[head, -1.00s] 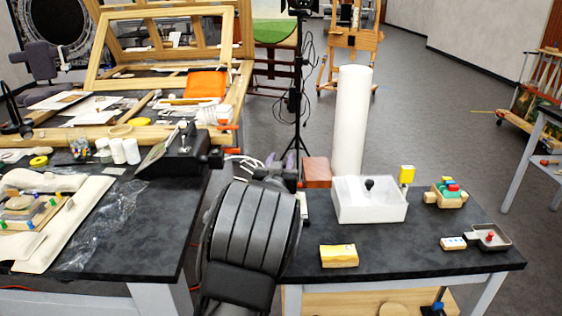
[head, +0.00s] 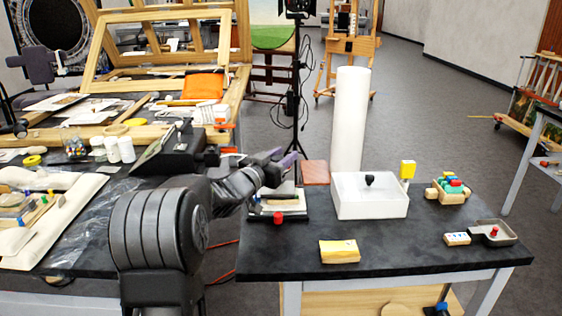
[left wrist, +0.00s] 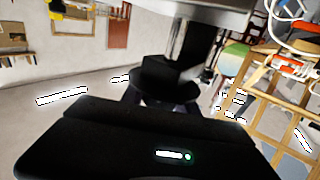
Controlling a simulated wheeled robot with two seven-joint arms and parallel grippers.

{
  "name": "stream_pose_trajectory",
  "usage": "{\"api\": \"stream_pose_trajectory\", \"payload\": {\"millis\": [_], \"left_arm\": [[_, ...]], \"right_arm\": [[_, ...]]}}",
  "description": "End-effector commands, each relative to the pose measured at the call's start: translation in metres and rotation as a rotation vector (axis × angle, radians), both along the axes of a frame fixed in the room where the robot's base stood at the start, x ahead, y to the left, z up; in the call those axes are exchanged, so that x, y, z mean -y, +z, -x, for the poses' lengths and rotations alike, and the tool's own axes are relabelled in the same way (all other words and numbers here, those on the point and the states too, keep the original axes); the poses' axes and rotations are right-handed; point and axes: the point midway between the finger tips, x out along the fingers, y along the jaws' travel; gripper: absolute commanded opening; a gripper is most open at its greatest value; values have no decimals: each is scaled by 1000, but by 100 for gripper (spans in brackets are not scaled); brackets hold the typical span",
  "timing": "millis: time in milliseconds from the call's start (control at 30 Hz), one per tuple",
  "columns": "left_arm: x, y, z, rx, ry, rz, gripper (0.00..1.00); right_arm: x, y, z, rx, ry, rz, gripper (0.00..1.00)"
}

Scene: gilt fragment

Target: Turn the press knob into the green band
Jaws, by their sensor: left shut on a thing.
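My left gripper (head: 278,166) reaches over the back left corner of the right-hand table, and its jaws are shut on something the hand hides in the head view. Below it stands a low dark unit with a pale top (head: 292,196) and a red piece (head: 278,217) at its front, seemingly the press. In the left wrist view a round black disc (left wrist: 168,76) with a dark post sits at the jaws, seemingly the press knob. I cannot make out a green band. My right gripper is not in view.
A tall white roll (head: 350,120) rises behind.

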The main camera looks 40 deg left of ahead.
Motion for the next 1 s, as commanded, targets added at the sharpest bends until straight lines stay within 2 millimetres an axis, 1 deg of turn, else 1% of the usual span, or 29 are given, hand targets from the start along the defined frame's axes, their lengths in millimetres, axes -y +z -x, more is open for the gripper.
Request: {"api": "stream_pose_trajectory", "payload": {"millis": [33,300,433,700,1000], "left_arm": [[-4,1,1,-4,-35,-3,0],[5,3,1,-7,-298,0,0],[9,1,2,-6,-421,1,0],[14,-1,5,-2,-628,0,0],[19,-1,7,-1,-754,-1,0]], "right_arm": [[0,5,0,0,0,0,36],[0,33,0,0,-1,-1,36],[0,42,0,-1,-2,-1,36],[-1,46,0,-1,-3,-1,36],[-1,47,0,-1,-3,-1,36]]}}
